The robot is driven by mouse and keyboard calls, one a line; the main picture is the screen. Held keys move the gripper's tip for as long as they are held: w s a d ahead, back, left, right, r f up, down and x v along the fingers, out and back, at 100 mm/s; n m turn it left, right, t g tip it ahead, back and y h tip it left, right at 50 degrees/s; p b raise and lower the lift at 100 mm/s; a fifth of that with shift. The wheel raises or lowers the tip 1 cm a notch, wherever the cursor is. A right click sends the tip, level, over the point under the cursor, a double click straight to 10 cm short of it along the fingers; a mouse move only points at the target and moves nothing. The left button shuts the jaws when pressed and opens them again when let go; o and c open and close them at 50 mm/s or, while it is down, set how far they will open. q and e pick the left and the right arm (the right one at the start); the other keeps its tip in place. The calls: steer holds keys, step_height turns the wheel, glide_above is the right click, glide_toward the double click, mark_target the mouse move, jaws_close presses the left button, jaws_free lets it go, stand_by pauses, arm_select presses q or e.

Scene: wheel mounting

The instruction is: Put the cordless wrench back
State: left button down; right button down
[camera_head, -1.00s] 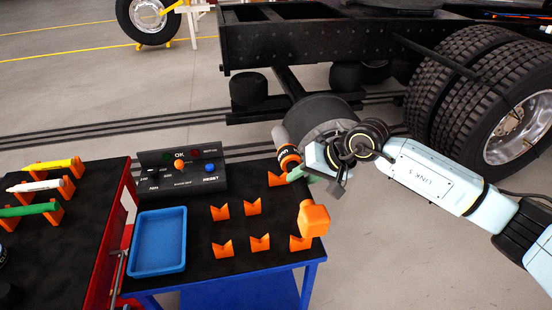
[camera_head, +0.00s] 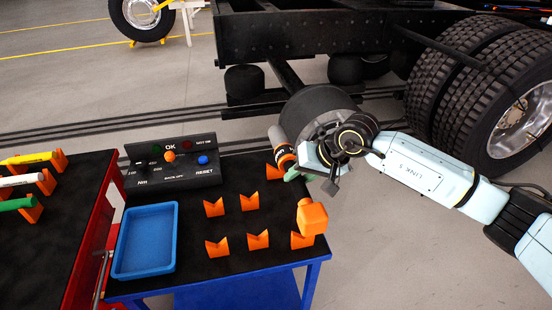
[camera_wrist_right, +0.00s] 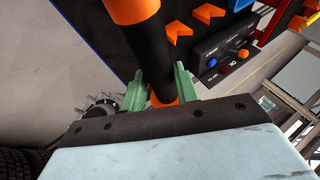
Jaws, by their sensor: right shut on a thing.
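The cordless wrench (camera_head: 286,157), with a grey nose and black and orange bands, is in my right gripper (camera_head: 294,174) above the far right part of the black-topped table. In the right wrist view, the green fingers of the right gripper (camera_wrist_right: 160,82) stand on both sides of the black section of the wrench (camera_wrist_right: 147,45), which has orange parts above and below. An orange block (camera_head: 312,217) shows below the gripper; I cannot tell whether it belongs to the wrench. The wrench appears held over the table, its exact height unclear. My left gripper is not in view.
Several orange V-shaped holders (camera_head: 214,207) stand on the table (camera_head: 191,262). A blue tray (camera_head: 174,242) lies left of them, and a control box (camera_head: 180,177) stands behind. A red cart with coloured tools is at left. Truck wheels (camera_head: 500,110) are at right.

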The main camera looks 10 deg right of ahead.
steer(key=shift+w+r, duration=0.1)
